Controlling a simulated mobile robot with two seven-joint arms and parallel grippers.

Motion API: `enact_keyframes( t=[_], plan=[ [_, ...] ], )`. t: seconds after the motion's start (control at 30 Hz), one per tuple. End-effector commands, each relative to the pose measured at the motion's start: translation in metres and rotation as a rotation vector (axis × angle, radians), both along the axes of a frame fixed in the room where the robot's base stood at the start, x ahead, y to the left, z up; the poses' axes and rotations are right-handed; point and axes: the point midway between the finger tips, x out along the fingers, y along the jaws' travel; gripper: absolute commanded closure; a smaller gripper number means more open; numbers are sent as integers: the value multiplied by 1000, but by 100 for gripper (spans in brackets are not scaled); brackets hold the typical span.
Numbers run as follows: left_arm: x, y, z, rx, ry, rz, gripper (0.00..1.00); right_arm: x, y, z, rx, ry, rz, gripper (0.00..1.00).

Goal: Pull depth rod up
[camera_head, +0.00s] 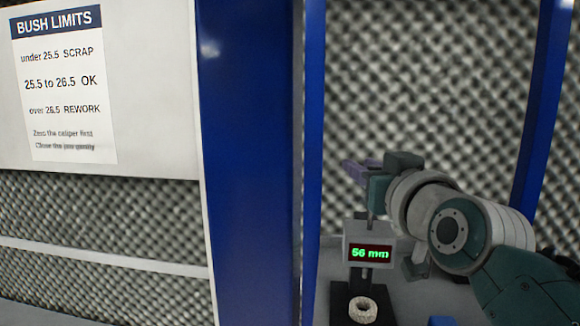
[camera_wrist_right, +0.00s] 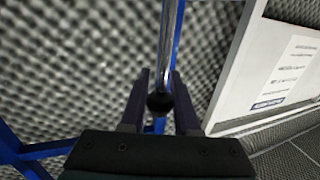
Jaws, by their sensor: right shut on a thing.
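The depth gauge (camera_head: 368,240) stands in the right half of the head view, and its lit green display reads 56 mm. My right gripper (camera_head: 358,170) is above the gauge, with purple fingers pointing left. The right wrist view shows the fingers (camera_wrist_right: 160,78) on either side of the shiny depth rod (camera_wrist_right: 168,45) and its dark round knob (camera_wrist_right: 159,103). The right gripper is shut on the depth rod at this knob. In the head view the gripper hides the rod's top. My left gripper is in neither view.
A pale ring-shaped bush (camera_head: 363,310) lies on the dark gauge base below the display. A blue post (camera_head: 250,160) stands left of the gauge, and another blue post (camera_head: 545,90) is at right. A white board with a BUSH LIMITS sheet (camera_head: 64,85) is at upper left.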

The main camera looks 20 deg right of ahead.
Motion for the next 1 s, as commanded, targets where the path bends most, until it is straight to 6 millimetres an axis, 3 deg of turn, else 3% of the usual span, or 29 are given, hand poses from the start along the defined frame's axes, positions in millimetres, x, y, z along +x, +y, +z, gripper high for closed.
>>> enact_keyframes(
  t=[0.23,0.27,0.5,0.83,1.0],
  plan=[
    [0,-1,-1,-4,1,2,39,0,0,-1,0,-1,-1,100],
    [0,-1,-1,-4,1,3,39,0,0,-1,0,-1,-1,67],
    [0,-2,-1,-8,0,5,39,0,0,-1,-1,-1,0,40],
    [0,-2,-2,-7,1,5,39,-3,1,-2,0,0,0,39],
    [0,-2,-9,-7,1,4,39,-21,3,-4,-1,0,0,39]
  ],
)
